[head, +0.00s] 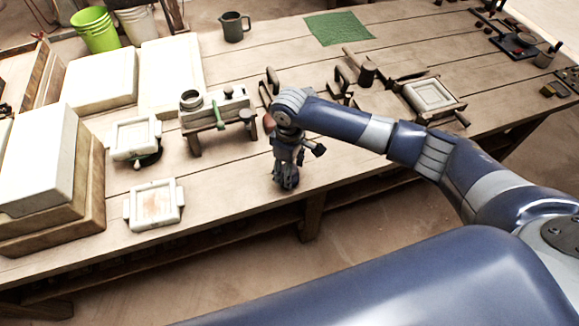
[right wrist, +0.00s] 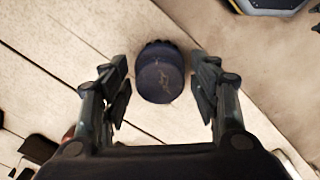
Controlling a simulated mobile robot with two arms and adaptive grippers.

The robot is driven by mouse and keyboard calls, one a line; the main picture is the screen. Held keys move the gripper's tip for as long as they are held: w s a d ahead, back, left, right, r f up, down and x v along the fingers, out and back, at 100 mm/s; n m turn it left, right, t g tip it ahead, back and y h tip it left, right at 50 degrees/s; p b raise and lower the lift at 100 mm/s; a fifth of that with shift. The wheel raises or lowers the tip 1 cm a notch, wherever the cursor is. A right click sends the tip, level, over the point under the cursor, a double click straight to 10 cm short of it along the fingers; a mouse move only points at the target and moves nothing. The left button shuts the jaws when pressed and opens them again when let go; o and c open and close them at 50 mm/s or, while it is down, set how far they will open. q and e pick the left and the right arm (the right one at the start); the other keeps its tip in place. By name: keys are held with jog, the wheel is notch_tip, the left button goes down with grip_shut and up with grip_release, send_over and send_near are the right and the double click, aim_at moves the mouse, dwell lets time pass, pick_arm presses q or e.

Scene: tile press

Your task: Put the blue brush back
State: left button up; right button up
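My right gripper (head: 287,180) points down over the front edge area of the wooden table in the head view. In the right wrist view my right gripper (right wrist: 162,95) is open, with a finger on each side of a round, dark blue thing (right wrist: 160,80) with a ridged rim. Gaps show between it and both fingers. It may be the blue brush seen from above, but I cannot tell for sure. In the head view the gripper hides most of that spot. My left gripper is in neither view.
A wooden stand (head: 217,118) with a green-handled tool is left of my right gripper. Framed tiles (head: 154,205) and pale blocks (head: 100,80) lie further left. A green cloth (head: 338,28) and a grey jug (head: 234,27) are at the back. Bare planks (head: 235,165) show left of the gripper.

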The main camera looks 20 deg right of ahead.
notch_tip(320, 180, up, 12)
jog(key=shift+r+b, duration=0.2)
jog(key=shift+b, duration=0.25)
dwell(0.6)
